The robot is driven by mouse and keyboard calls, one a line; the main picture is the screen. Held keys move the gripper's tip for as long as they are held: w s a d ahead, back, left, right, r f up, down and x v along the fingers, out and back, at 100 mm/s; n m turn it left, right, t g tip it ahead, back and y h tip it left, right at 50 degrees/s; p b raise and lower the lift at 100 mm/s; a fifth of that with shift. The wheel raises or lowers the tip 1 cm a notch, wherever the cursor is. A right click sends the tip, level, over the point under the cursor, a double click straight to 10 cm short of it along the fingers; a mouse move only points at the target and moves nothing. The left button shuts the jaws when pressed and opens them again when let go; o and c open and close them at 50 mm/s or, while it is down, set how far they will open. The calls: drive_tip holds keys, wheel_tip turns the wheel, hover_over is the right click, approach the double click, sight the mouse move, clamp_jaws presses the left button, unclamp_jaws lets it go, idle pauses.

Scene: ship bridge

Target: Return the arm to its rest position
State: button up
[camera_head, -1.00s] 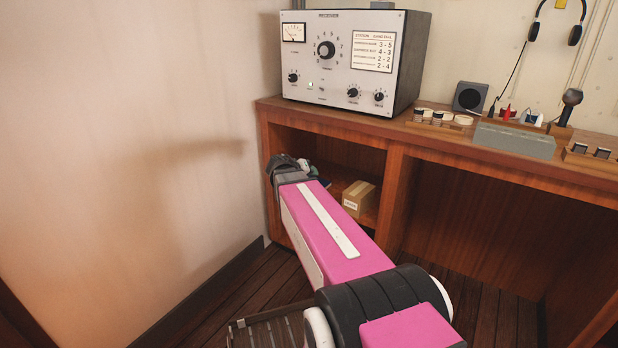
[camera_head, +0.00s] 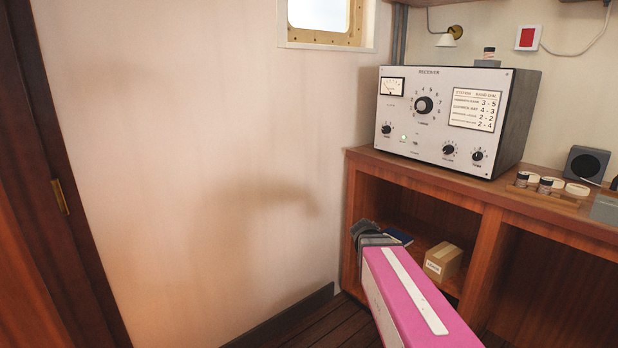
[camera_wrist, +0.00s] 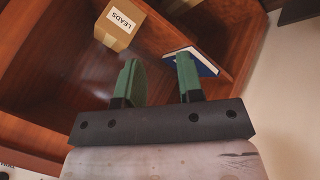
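My arm, with a pink and white link, reaches from the bottom of the head view toward the left end of the desk's open shelf (camera_head: 425,228). My gripper (camera_wrist: 160,80) shows in the wrist view as two green fingers standing apart with nothing held between them. In the head view the dark wrist end is at the shelf opening, and the fingers cannot be made out. In the wrist view, a cardboard box labelled LEADS (camera_wrist: 121,22) and a dark blue book (camera_wrist: 196,60) lie beyond the fingers.
The wooden desk (camera_head: 480,200) carries a receiver (camera_head: 440,118), a small speaker (camera_head: 584,164) and a rack of jars (camera_head: 548,187). The box also shows on the shelf (camera_head: 443,262). A bare wall (camera_head: 200,170) is close on the left, with a door frame (camera_head: 75,200).

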drive_tip(key=s+a+f+n+g+y, duration=0.1)
drive_tip(key=s+a+f+g+y, duration=0.2)
drive_tip(key=s+a+f+y, duration=0.4)
drive_tip(key=s+a+f, duration=0.1)
drive_tip(key=s+a, duration=0.2)
drive_tip(key=s, duration=0.1)
drive_tip(key=shift+a+f+n, duration=0.2)
drive_tip(key=shift+f+n, duration=0.1)
drive_tip(key=shift+f, duration=0.1)
